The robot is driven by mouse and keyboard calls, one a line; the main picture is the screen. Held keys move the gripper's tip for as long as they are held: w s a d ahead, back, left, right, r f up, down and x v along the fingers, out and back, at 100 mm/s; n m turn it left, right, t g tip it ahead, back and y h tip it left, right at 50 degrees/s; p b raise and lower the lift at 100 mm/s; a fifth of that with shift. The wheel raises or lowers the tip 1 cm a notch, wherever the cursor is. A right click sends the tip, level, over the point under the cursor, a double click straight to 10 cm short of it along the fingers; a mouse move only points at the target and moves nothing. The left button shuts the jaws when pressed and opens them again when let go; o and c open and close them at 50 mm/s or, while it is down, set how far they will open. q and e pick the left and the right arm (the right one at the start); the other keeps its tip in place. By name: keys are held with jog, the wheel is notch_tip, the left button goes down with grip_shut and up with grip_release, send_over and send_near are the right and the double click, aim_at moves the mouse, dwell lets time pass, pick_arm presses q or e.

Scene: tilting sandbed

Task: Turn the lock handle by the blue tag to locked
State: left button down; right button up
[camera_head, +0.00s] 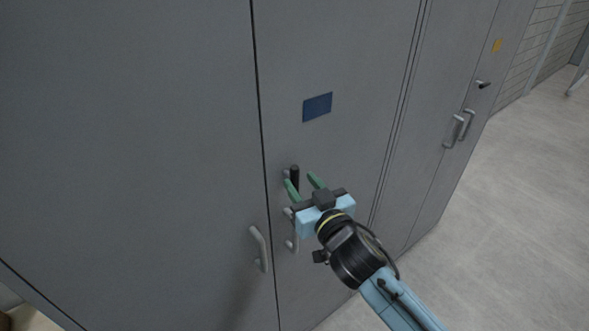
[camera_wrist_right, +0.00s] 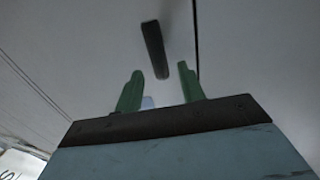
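The blue tag (camera_head: 317,107) is on a grey cabinet door in the head view. Below it is a black lock handle (camera_head: 295,178), standing roughly upright on the door near the seam. The handle also shows in the right wrist view (camera_wrist_right: 155,48), just beyond the fingertips and slightly tilted. My right gripper (camera_head: 303,183) has its green fingers apart, close to the handle; in the right wrist view the open fingers (camera_wrist_right: 159,75) have the handle's near end between and ahead of them. I cannot tell whether they touch it. My left gripper is not in view.
Pull handles (camera_head: 259,249) sit on the doors below the lock, one partly behind my right gripper. Another cabinet at the right has a yellow tag (camera_head: 497,45), a dark lock handle (camera_head: 483,84) and pull handles (camera_head: 454,131). Floor (camera_head: 510,200) at the right is clear.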

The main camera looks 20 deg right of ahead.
aim_at(297, 178)
jog(key=shift+w+a+p, duration=0.15)
jog(key=shift+w+a, duration=0.05)
jog(key=shift+w, duration=0.85)
jog(key=shift+w+a+p, duration=0.15)
jog(key=shift+w, duration=0.9)
grip_shut()
